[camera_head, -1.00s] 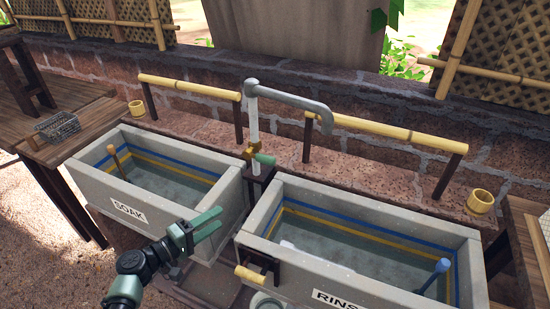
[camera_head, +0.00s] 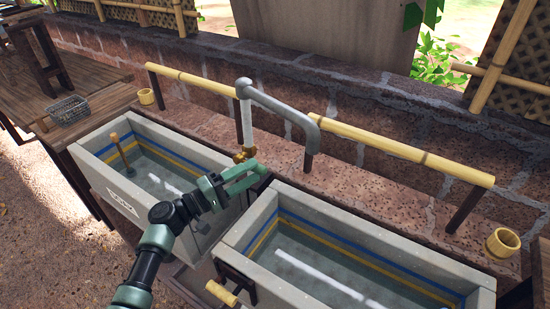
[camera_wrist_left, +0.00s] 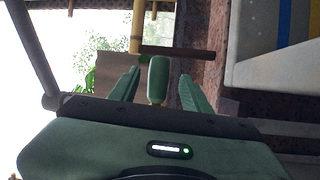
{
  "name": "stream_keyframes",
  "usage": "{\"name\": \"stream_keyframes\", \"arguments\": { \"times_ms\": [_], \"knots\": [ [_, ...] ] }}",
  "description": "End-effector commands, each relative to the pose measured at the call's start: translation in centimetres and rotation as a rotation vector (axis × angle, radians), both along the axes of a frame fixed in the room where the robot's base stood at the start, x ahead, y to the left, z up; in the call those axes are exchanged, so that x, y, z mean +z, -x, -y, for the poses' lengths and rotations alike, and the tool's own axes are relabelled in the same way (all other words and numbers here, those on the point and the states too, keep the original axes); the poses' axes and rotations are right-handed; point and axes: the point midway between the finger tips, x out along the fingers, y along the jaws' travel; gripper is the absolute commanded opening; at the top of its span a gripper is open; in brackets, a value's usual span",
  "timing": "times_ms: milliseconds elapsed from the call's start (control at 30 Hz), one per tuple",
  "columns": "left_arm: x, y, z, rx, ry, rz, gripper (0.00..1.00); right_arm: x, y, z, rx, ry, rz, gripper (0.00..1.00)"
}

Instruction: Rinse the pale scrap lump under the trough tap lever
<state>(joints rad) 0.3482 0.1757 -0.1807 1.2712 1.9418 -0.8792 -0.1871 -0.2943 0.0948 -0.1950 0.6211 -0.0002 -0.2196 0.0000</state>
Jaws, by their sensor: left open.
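The tap has a grey spout pipe (camera_head: 282,108) and a brass valve (camera_head: 243,154) between the two troughs. In the left wrist view, its green lever (camera_wrist_left: 158,78) stands between the fingers of my left gripper, with a gap on both sides. My left gripper (camera_head: 248,178) is open at the tap in the head view, where its fingers overlap the lever. I cannot make out the pale scrap lump in either trough; pale streaks on the water look like reflections. My right gripper is out of view.
The soak trough (camera_head: 191,153) is on the left with a wooden-handled tool (camera_head: 119,152). The rinse trough (camera_head: 372,226) is on the right, with a bamboo handle (camera_head: 221,293) at its near corner. Bamboo rails (camera_head: 400,150) and a brick wall run behind. A wire basket (camera_head: 69,110) sits on the left table.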

Motion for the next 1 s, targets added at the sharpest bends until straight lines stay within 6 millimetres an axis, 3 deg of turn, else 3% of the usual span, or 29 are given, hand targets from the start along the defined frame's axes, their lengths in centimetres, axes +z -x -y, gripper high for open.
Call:
{"name": "stream_keyframes", "arguments": {
  "times_ms": [233,433,733,767,900,1000],
  "knots": [
    [0.8,-2.3,3.5,-0.001,0.001,0.001,0.48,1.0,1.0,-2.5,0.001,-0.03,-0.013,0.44],
    [0.9,-3.3,5.0,0.001,0.0,0.001,0.48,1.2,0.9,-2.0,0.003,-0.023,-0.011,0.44],
    [0.8,-3.5,5.3,0.001,-0.001,0.002,0.48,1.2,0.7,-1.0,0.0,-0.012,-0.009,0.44],
    [0.8,-3.5,5.3,0.001,-0.001,0.002,0.42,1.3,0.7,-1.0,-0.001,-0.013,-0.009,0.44],
    [0.8,-3.5,5.3,0.001,-0.002,0.001,0.03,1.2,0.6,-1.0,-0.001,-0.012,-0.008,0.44],
    [0.8,-3.5,5.2,0.001,-0.002,0.001,0.0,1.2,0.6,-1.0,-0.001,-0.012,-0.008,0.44]
  ]
}}
